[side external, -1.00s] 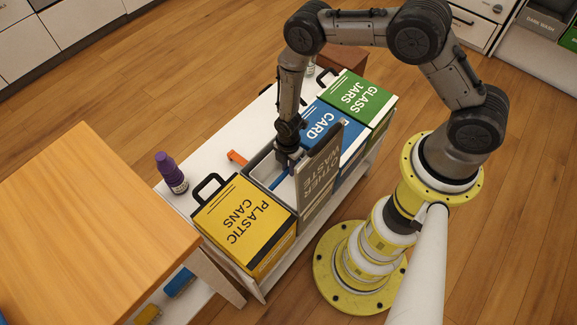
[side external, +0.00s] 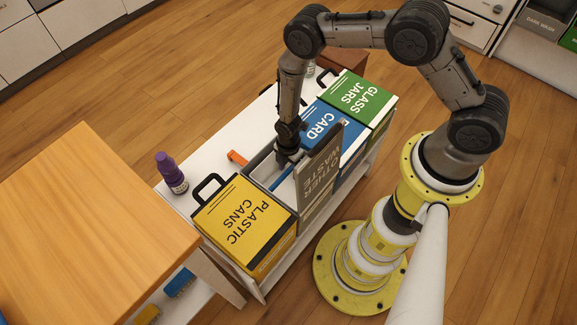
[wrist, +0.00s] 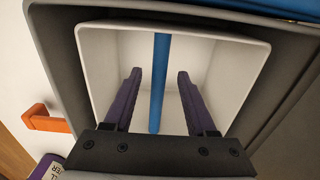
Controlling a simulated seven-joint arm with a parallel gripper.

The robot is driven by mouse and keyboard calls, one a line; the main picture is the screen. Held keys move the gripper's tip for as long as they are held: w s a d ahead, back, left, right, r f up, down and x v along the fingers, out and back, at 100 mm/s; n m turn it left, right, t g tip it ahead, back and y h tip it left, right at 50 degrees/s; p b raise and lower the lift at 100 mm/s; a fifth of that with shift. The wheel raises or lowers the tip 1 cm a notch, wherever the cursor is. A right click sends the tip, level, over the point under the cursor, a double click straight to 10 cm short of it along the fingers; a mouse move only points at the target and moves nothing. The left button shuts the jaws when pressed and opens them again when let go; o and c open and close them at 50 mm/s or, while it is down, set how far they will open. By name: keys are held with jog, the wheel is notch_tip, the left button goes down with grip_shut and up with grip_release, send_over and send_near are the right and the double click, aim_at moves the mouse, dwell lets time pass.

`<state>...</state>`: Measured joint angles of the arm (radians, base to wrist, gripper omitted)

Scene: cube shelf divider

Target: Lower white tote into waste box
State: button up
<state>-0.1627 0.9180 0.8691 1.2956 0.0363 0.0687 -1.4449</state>
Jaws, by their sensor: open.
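The white tote (wrist: 105,50) sits inside the grey waste box (wrist: 58,60); its rim shows within the box walls in the wrist view. The tote's blue bar handle (wrist: 160,60) runs between my fingers, with a gap on both sides. My gripper (wrist: 159,80) is open around the handle, its purple-dark fingers reaching into the tote. In the side view my gripper (side external: 289,156) is down at the box (side external: 259,165), beside its raised lid marked OTHER WASTE (side external: 320,168). The tote's underside is hidden, so I cannot tell if it rests on the box floor.
A yellow PLASTIC CANS box (side external: 245,222) stands to the left, a blue CARD box (side external: 325,120) and green GLASS JARS box (side external: 360,97) to the right.

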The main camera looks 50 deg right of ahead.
notch_tip(320, 180, up, 14)
dwell(0.6)
jog(key=shift+w, duration=0.1)
notch_tip(320, 180, up, 10)
dwell(0.9)
